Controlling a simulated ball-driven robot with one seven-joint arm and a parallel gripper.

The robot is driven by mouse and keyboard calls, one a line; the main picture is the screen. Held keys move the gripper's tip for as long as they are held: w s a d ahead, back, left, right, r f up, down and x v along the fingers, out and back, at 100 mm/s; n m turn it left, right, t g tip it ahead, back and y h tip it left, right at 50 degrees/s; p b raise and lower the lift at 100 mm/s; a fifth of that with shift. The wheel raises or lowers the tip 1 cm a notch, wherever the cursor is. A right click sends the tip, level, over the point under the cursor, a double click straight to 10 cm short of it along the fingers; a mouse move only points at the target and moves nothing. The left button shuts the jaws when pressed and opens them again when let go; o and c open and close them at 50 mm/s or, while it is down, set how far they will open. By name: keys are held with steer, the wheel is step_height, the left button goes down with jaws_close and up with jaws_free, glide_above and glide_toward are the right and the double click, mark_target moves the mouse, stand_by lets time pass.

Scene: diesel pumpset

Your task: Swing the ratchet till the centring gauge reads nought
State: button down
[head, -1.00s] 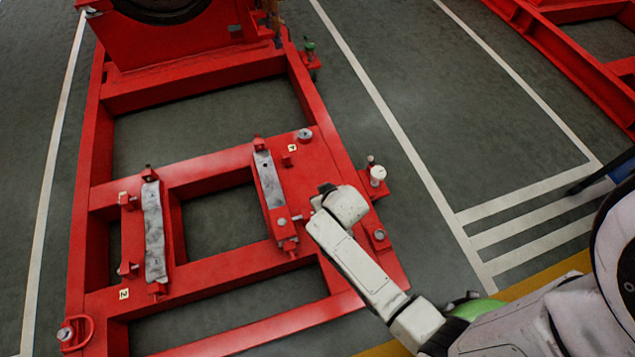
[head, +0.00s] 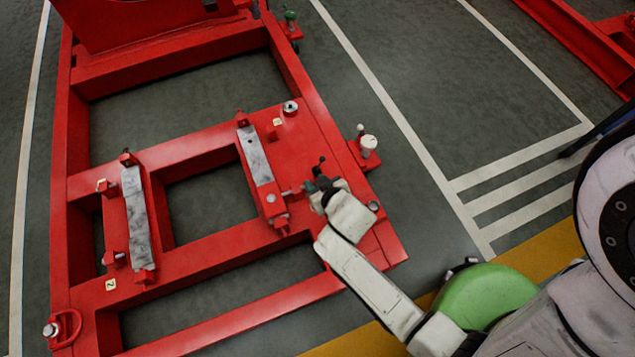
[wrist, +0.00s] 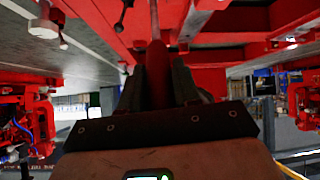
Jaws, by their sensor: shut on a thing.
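My gripper (head: 322,186) is over the right side of the red frame, beside the near end of the right-hand grey-topped bar (head: 255,160). In the wrist view my gripper (wrist: 158,88) has its two dark fingers on either side of a red lever (wrist: 157,70), which I take to be the ratchet handle. The jaws are shut on it. In the head view the lever is largely hidden by my gripper. A round, silver-topped fitting (head: 290,107) sits on the frame; I cannot tell whether it is the centring gauge. No gauge reading is legible.
The red frame (head: 190,255) has open bays with grey floor below. A second grey-topped bar (head: 138,215) lies to the left. A white-capped post (head: 368,146) stands at the frame's right edge. White-lined floor to the right is clear.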

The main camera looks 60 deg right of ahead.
steer(key=c, duration=0.9)
jaws_free()
steer(key=p+v, duration=0.3)
steer(key=v, duration=0.7)
steer(key=shift+s+a+r+p, duration=0.2)
steer(key=shift+r+p, duration=0.1)
steer(key=shift+p, duration=0.1)
